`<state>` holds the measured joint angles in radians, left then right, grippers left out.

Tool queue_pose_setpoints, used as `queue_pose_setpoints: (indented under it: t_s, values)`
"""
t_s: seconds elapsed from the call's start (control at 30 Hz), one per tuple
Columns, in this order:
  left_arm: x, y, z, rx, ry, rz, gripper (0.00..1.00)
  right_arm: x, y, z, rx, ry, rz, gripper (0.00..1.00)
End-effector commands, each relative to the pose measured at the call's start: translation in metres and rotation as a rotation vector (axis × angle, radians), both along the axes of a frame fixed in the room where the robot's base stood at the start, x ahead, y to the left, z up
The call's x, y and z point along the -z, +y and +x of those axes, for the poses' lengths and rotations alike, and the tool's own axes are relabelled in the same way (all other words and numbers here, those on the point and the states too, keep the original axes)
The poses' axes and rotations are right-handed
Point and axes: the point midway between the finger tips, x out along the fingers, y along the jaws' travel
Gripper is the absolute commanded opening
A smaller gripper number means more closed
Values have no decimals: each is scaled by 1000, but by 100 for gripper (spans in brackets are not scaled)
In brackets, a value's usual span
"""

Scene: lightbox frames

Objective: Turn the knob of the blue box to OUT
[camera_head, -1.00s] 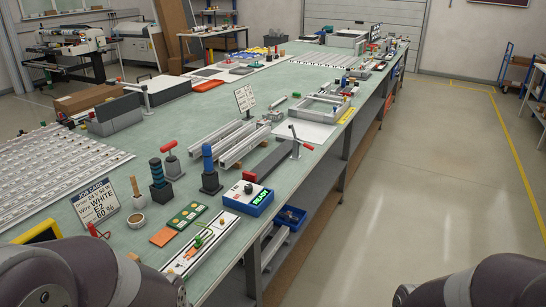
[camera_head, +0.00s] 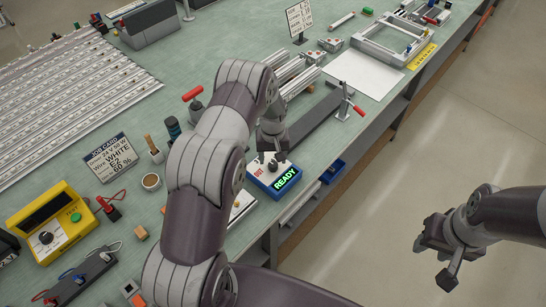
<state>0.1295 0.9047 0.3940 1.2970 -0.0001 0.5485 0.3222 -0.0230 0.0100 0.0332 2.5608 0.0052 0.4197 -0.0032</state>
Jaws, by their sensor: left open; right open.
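The blue box (camera_head: 265,187) sits near the table's right edge, with a pale top panel, red lettering and a lit green READY display (camera_head: 286,179). My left gripper (camera_head: 273,158) is open, pointing down at the top of the box, right over the knob area. The knob is mostly hidden by the gripper, so its setting cannot be read, and I cannot tell whether the fingers touch it. My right gripper (camera_head: 440,262) is open and empty, out over the floor to the right of the table.
A job card (camera_head: 111,158) reading WHITE, E2, 60 % stands on the left. A yellow tester (camera_head: 50,225) is at the lower left. Metal profiles and a red-handled clamp (camera_head: 345,105) lie behind the box. A blue bin (camera_head: 333,171) is below the table edge.

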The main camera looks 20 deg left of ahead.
Motion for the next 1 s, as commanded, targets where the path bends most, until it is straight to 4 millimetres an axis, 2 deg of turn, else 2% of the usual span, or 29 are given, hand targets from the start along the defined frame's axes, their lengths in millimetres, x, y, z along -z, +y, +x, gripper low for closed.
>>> queue_pose_setpoints:
  t_s: [0.03,0.23,0.57,0.73,1.0]
  values:
    - [6,0,-1,0,2,0,60,-8,0,0,0,0,0,43]
    - [33,0,0,1,-1,0,60,-13,0,0,0,0,0,43]
    - [39,0,1,2,-3,0,60,-13,0,0,0,0,0,43]
    - [39,0,1,2,-3,0,5,-13,0,0,0,0,0,43]
    - [40,0,1,-12,-4,1,4,-11,0,0,0,0,0,43]
